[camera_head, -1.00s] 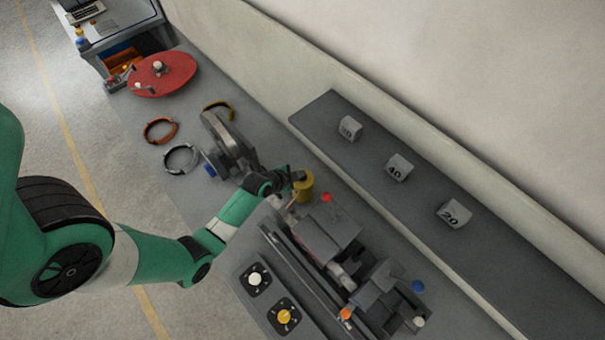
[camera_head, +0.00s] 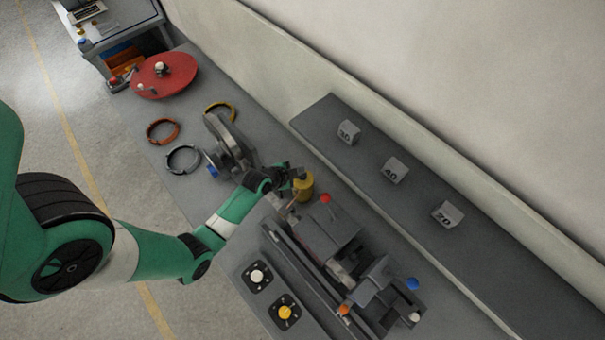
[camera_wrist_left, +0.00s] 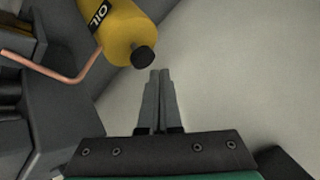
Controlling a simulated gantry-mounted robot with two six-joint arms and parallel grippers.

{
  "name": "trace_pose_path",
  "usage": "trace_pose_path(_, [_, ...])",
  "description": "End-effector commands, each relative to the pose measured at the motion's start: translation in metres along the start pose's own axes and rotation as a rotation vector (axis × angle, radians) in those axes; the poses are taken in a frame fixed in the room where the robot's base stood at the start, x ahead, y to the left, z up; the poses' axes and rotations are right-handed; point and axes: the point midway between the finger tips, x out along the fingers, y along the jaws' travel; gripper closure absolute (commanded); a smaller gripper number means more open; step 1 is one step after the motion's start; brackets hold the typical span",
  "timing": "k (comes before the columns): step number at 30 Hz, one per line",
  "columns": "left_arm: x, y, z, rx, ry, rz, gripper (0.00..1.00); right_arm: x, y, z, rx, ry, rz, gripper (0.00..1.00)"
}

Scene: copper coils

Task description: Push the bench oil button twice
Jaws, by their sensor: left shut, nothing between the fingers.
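The yellow oil can (camera_head: 304,189) stands on the bench beside the grey machine. In the left wrist view the can (camera_wrist_left: 118,28) shows an OIL label, a thin copper-coloured spout (camera_wrist_left: 62,74) and a dark round button (camera_wrist_left: 144,56) at its end. My left gripper (camera_head: 299,173) is shut and empty, at the top of the can. In the left wrist view its fingertips (camera_wrist_left: 160,75) are close to the button; I cannot tell whether they touch it. My right gripper is not in view.
The grey machine (camera_head: 330,235) with a red knob (camera_head: 325,198) is just right of the can. A bench grinder-like device (camera_head: 230,143) is left of it. Coil rings and a red disc (camera_head: 165,74) lie further left. A shelf (camera_head: 375,150) with numbered blocks runs behind.

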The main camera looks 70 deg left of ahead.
Motion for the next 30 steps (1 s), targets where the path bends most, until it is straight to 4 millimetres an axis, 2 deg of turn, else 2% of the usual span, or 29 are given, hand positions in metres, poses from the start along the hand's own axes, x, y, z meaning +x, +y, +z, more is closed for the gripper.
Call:
trace_pose_path(12, [-0.032, -0.023, -0.023, 0.000, 0.000, 0.000, 1.00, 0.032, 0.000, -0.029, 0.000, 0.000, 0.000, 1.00])
trace_pose_path(30, [-0.032, -0.024, -0.023, 0.000, 0.000, 0.000, 1.00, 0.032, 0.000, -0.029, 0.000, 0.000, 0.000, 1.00])
